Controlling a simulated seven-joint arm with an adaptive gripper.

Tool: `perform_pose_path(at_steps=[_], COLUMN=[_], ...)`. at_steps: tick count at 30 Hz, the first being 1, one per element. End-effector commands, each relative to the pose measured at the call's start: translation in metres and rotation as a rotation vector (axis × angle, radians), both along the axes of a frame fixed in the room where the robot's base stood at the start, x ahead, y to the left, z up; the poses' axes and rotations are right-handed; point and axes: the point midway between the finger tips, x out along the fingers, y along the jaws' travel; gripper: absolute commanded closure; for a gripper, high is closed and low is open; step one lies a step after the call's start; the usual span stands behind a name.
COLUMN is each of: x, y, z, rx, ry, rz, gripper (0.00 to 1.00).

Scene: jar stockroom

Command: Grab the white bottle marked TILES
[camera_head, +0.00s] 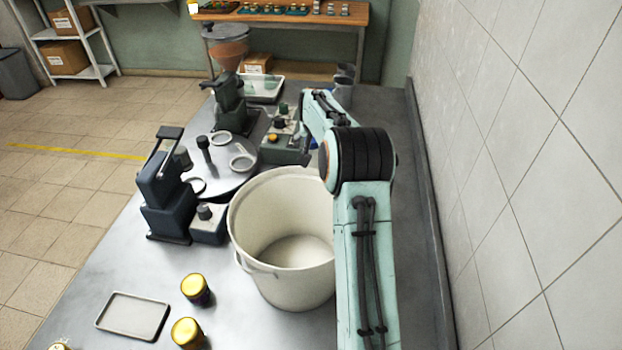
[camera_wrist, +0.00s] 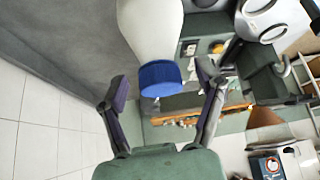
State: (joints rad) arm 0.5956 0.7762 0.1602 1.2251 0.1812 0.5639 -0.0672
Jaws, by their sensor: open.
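A white bottle with a blue cap (camera_wrist: 152,30) shows at the top of the wrist view, its cap end toward my gripper. No marking is readable on the part I see, so I cannot tell if it says TILES. My gripper (camera_wrist: 161,86) is open, with one finger on each side of the cap and visible gaps to both. In the head view my arm hides the gripper and most of the bottle's surroundings.
A large cream bucket (camera_head: 250,235) stands left of my arm on the metal bench. Beyond it are dark machines (camera_head: 165,190) and a round plate. Two yellow-lidded jars (camera_head: 196,290) and a small tray (camera_head: 133,315) lie nearer. A tiled wall (camera_head: 530,170) bounds the right.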

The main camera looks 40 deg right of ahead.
Motion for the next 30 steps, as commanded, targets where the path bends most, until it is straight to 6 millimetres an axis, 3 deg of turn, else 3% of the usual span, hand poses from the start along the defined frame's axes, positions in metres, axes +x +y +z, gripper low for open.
perform_pose_path(at_steps=[8,12,14,15,25,30], x=[0.001,0.001,0.001,0.001,0.002,0.002], y=[0.000,0.000,0.000,0.000,0.000,0.000], z=[-0.002,-0.002,-0.002,-0.002,0.004,0.032], rx=[0.000,0.000,0.001,0.001,-0.001,-0.004], ry=[0.001,0.001,0.001,0.001,-0.003,-0.007], rz=[0.001,0.001,0.001,0.001,0.001,0.001], gripper=[0.34,0.78,0.97,1.00,1.00,1.00])
